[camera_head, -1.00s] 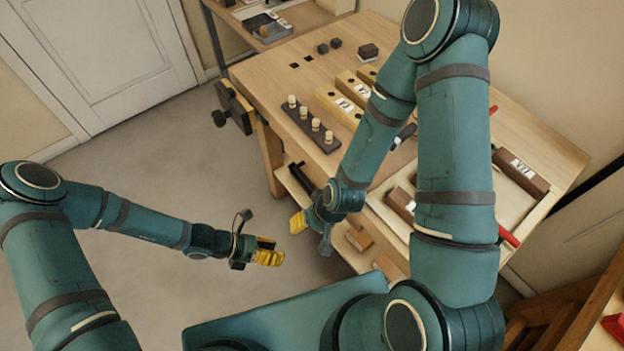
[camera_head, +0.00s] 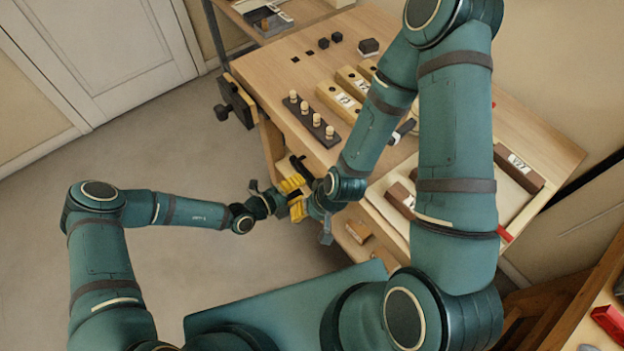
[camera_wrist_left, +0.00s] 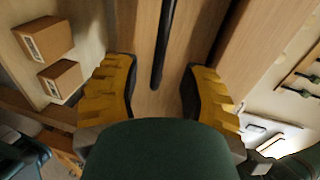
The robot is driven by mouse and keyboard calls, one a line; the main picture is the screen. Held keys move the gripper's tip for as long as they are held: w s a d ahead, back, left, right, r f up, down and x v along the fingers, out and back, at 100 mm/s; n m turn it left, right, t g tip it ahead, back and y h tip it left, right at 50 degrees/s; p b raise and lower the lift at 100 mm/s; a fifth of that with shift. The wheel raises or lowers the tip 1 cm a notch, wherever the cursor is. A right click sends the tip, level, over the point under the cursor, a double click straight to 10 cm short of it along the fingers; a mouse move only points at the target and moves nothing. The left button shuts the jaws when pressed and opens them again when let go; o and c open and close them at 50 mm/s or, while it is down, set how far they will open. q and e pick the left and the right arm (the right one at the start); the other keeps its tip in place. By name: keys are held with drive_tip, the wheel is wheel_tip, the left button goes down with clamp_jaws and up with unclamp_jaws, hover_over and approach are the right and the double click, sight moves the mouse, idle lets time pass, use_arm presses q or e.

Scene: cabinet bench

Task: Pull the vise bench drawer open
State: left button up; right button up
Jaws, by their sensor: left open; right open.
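The vise bench (camera_head: 262,75) has a wooden top with a dark vise (camera_head: 236,102) at its left end. A long black bar handle (camera_wrist_left: 165,40) runs along a pale wooden front, the drawer's as far as I can tell. It partly shows in the head view (camera_head: 300,166). My left gripper (camera_head: 288,184) is at the bench's front side, open. In the left wrist view its yellow fingers (camera_wrist_left: 160,85) lie either side of the handle's near end, apart from it. My right gripper (camera_head: 300,211) is open, just below the left one; my arm partly hides it. How far the drawer stands out is unclear.
Brown boxes (camera_head: 359,231) sit on a lower shelf right of the grippers, close by. A dark peg block (camera_head: 311,118) and labelled wooden blocks (camera_head: 338,102) stand on the bench top. The floor (camera_head: 160,160) to the left is clear.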

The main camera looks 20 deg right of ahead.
sight(312, 179)
use_arm(q)
drive_tip(key=shift+x, duration=2.65)
drive_tip(key=shift+c, duration=0.3)
clamp_jaws()
